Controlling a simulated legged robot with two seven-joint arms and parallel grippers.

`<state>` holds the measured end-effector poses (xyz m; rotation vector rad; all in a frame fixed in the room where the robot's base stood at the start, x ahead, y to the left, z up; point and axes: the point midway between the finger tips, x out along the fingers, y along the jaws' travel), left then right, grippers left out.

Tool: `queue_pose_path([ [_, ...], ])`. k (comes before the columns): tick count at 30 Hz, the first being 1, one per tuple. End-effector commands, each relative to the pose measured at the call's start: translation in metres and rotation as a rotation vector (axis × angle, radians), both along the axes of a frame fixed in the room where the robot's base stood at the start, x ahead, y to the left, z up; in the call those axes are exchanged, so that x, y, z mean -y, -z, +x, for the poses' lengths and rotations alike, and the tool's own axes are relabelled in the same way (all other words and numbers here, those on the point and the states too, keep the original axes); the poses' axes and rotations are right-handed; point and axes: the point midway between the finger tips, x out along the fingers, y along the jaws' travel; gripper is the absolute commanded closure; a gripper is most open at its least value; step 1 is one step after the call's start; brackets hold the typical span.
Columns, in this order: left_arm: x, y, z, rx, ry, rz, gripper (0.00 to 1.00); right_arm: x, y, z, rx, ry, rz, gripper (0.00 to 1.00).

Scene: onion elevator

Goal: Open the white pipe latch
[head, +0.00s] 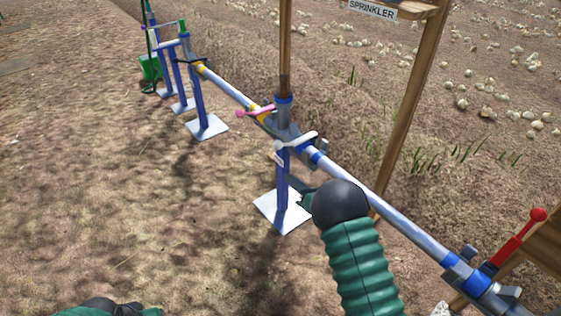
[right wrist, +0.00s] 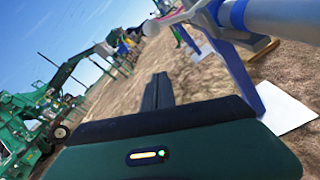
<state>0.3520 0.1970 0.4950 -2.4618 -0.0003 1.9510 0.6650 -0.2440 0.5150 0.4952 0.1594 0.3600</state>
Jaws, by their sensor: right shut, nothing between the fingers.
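The white pipe latch (head: 298,139) is a short white lever on the blue and grey pipe joint (head: 286,127), at the middle of the head view. It lies roughly along a slant, rising to the right. My right gripper (head: 306,200) is below the latch, beside the blue post, apart from the latch and mostly hidden behind my dark wrist. In the right wrist view its dark fingers (right wrist: 158,92) are together and empty.
The grey pipe (head: 400,222) runs diagonally past my right arm. A pink lever (head: 255,111) sits just beyond the white latch, and a red lever (head: 518,238) stands at the right. A wooden post (head: 410,110) rises behind. Open soil lies left of the pipe.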

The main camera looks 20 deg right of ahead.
Motion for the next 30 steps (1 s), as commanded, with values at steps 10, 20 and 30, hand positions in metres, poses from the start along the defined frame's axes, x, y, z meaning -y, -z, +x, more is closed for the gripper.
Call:
queue_pose_path([
  [10,0.000,0.044,0.000,-0.001,0.000,0.000,1.00,-0.024,0.004,0.068,0.006,0.000,0.000,1.00],
  [20,0.000,0.055,0.000,0.000,0.000,0.000,1.00,-0.012,-0.028,0.081,0.000,0.000,0.000,1.00],
  [30,0.000,0.054,0.000,0.000,0.000,0.000,1.00,-0.013,-0.029,0.081,-0.001,0.000,0.003,1.00],
])
